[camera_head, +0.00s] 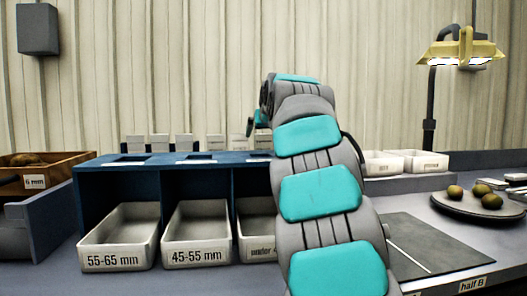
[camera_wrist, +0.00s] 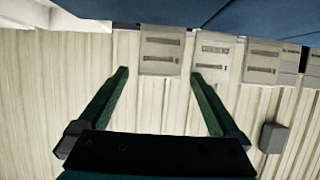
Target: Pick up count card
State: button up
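Several small pale cards stand in a row along the top of the blue rack (camera_head: 216,172). Their print is too small to read, so I cannot tell which is the count card. In the wrist view, one card (camera_wrist: 161,50) appears between and beyond my gripper's fingertips, with a second card (camera_wrist: 212,58) beside the right fingertip and a third card (camera_wrist: 262,62) further right. My gripper (camera_wrist: 160,75) is open, with nothing held between its green fingers. In the head view my arm hides most of it.
White bins, one marked 55-65 mm (camera_head: 121,238) and one marked 45-55 mm (camera_head: 196,235), sit in the rack. A wooden crate (camera_head: 60,170) stands left. At right are white trays (camera_head: 417,161), a dark plate with potatoes (camera_head: 452,208), and a yellow lamp (camera_head: 462,50). A pale corrugated wall stands behind.

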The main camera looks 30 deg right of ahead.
grip_shut()
dwell(0.6)
